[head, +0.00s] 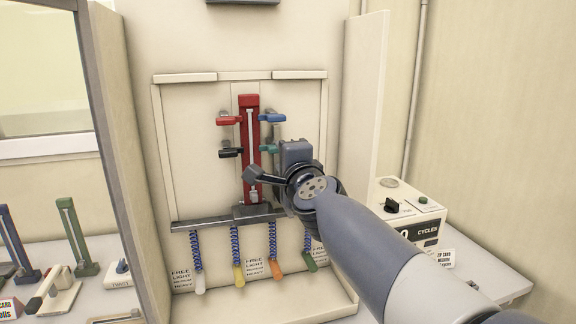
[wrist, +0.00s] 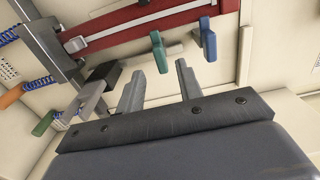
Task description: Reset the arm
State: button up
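My gripper (wrist: 159,78) shows its two grey fingers apart in the wrist view, with nothing between them. In the head view my gripper (head: 296,152) is in front of the right side of the test fixture, and its fingertips are hidden. The red upright column (head: 250,130) stands in the fixture, with red and black handles on its left and a blue handle (head: 272,118) and a green handle (head: 267,148) on its right. In the wrist view the green handle (wrist: 159,52) and blue handle (wrist: 208,38) appear just beyond the fingers.
Coloured tools on blue coils hang below the grey ledge (head: 190,224), including a yellow one (head: 238,275) and an orange one (head: 277,270). A white cycle counter box (head: 405,215) stands at right. A partition (head: 125,150) borders the fixture at left.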

jog(key=shift+x, duration=2.35)
jog(key=shift+s, duration=0.15)
send_near(277, 151)
jog(key=x, duration=1)
jog(key=m, duration=0.3)
jog(key=shift+s+d, duration=0.15)
jog(key=shift+s, duration=0.15)
jog(key=s+d+m, duration=0.2)
jog(key=s+m, duration=0.4)
jog(key=s, duration=0.2)
jog(key=shift+s+d, duration=0.25)
jog(key=shift+s, duration=0.15)
